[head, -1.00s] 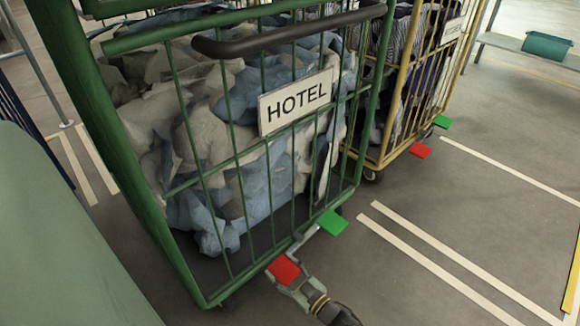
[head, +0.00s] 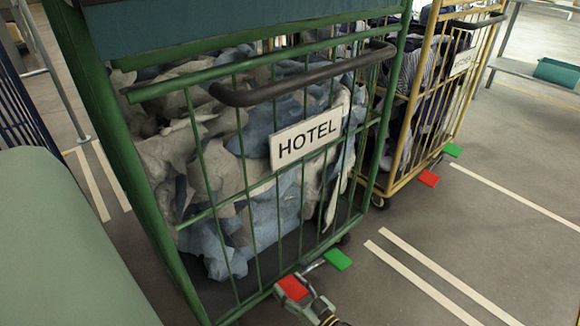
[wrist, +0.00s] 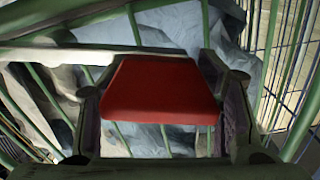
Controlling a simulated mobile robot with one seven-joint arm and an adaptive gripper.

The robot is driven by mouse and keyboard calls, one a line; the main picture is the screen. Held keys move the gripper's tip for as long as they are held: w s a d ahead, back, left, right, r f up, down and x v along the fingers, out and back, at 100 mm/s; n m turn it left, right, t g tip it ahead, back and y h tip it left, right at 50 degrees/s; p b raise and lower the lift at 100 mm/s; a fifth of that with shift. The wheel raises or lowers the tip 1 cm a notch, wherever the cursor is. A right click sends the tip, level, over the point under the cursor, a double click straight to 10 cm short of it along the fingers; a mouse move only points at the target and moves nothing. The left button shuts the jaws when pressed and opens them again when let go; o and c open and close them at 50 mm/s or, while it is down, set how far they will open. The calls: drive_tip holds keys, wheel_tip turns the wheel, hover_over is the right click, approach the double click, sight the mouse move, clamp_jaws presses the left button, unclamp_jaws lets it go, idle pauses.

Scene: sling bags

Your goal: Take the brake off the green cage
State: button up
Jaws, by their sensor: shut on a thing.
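The green cage (head: 197,165) carries a HOTEL sign (head: 305,138) and a black handle bar. Two pedals stick out at the bottom of its front side: a red one (head: 293,287) and, to the right, a green one (head: 338,260). My gripper (head: 309,301) is at the red pedal, low by the cage's bottom rail. In the wrist view my gripper's fingers (wrist: 163,108) stand on both sides of the red pedal (wrist: 160,85) and are shut on it. The green pedal is free of my gripper.
A yellow cage (head: 398,140) with its own red pedal (head: 429,178) and green pedal (head: 454,150) stands to the right. A bench (head: 525,70) with a teal bin (head: 556,72) is farther back. The floor at the right, with white lines, is clear.

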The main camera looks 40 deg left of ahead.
drive_tip(key=shift+w+r, duration=0.2)
drive_tip(key=shift+r, duration=0.2)
drive_tip(key=o, duration=1.4)
drive_tip(key=shift+o, duration=1.3)
drive_tip(key=shift+f, duration=0.15)
drive_tip(key=shift+s, duration=0.1)
drive_tip(key=shift+d, duration=0.15)
drive_tip(key=d, duration=1.1)
drive_tip(key=shift+s+d, duration=0.4)
drive_tip(key=shift+s, duration=0.05)
